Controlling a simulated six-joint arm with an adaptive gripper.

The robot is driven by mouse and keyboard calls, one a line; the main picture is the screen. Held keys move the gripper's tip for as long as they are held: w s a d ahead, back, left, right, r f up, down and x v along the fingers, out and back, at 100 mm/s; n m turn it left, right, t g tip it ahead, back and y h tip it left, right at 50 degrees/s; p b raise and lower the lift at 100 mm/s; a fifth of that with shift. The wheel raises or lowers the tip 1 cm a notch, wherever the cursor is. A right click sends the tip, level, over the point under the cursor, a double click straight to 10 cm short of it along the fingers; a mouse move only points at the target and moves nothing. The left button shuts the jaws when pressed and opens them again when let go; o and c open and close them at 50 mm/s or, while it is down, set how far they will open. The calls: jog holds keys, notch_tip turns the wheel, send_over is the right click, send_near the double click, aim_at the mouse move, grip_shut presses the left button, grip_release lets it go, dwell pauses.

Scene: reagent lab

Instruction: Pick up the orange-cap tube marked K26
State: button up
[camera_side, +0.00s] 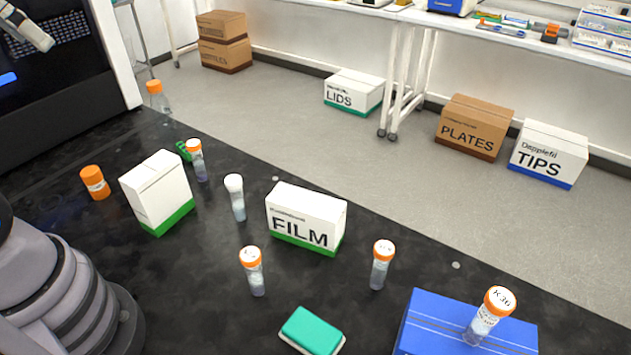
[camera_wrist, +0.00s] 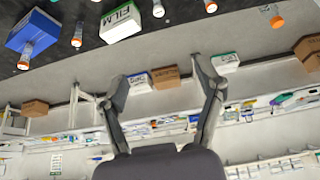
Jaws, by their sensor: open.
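Several orange-cap tubes stand on the black bench in the side view: one at the front middle (camera_side: 254,272), one right of the FILM box (camera_side: 380,265), one by the white-green carton (camera_side: 197,160) and one at the back (camera_side: 158,97). Their markings are too small to read. Another orange-cap tube (camera_side: 488,316) is at the blue box, and its cap seems to read K36. I cannot pick out K26.
A white-cap tube (camera_side: 236,197), the FILM box (camera_side: 305,218), a white-green carton (camera_side: 158,192), an orange jar (camera_side: 95,183), a teal block (camera_side: 312,331) and the blue box (camera_side: 420,325) crowd the bench. Boxes stand on the floor beyond its edge.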

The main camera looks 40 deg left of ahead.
jog(key=w+d+r+m+t, duration=0.1)
jog(key=w+d+r+t, duration=0.15)
jog(key=w, duration=0.75)
jog(key=w+d+r+m+t, duration=0.1)
jog(key=w+m+t, duration=0.15)
jog(key=w, duration=0.65)
jog(key=m+g+h, duration=0.5)
jog(key=m+h, duration=0.6)
jog(key=h, duration=0.6)
send_over(385, 248)
jog(key=v, duration=0.5)
notch_tip(385, 248, down, 4)
notch_tip(385, 248, down, 38)
jog(key=shift+n, duration=0.25)
jog(key=x, duration=0.5)
jog(key=shift+r, duration=0.15)
